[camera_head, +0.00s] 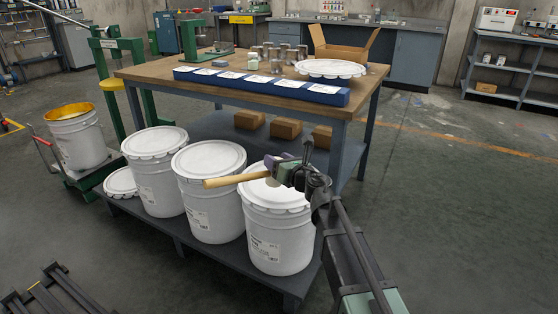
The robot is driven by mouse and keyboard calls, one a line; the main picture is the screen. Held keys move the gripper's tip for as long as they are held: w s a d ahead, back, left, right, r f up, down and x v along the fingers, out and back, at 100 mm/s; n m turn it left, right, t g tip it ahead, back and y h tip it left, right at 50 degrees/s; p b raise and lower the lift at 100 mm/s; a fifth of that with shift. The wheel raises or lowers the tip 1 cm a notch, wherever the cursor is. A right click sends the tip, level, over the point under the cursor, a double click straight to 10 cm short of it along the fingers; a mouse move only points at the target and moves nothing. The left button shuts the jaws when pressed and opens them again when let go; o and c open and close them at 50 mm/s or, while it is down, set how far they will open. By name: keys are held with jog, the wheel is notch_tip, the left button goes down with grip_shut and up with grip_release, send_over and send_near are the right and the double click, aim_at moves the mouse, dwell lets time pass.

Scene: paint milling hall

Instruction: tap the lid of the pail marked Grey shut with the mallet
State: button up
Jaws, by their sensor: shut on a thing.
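My gripper (278,174) is shut on the mallet (222,181), whose pale wooden handle points left. I cannot clearly make out the mallet's head among the dark gripper parts. In the picture, the gripper overlaps the lid (252,191) of the right white pail (278,247); whether anything touches it I cannot tell. The middle pail (212,210) and left pail (160,187) also carry white lids. The pail labels are too small to read, so I cannot tell which is Grey. Whether each lid is fully seated is unclear.
The pails stand on a low dark platform (190,240). A loose lid (121,182) lies at its left end. An open pail with yellow inside (76,138) stands further left. Behind is a wooden-topped bench (160,75) with a blue tray (262,88) and another lid (330,68). Floor at right is clear.

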jog(key=shift+f, duration=0.4)
notch_tip(320, 180, down, 5)
jog(key=b, duration=0.4)
jog(key=shift+r+b, duration=0.1)
jog(key=shift+b, duration=0.25)
notch_tip(320, 180, up, 6)
jog(key=p, duration=0.6)
jog(key=shift+r, duration=0.2)
jog(key=shift+f, duration=0.2)
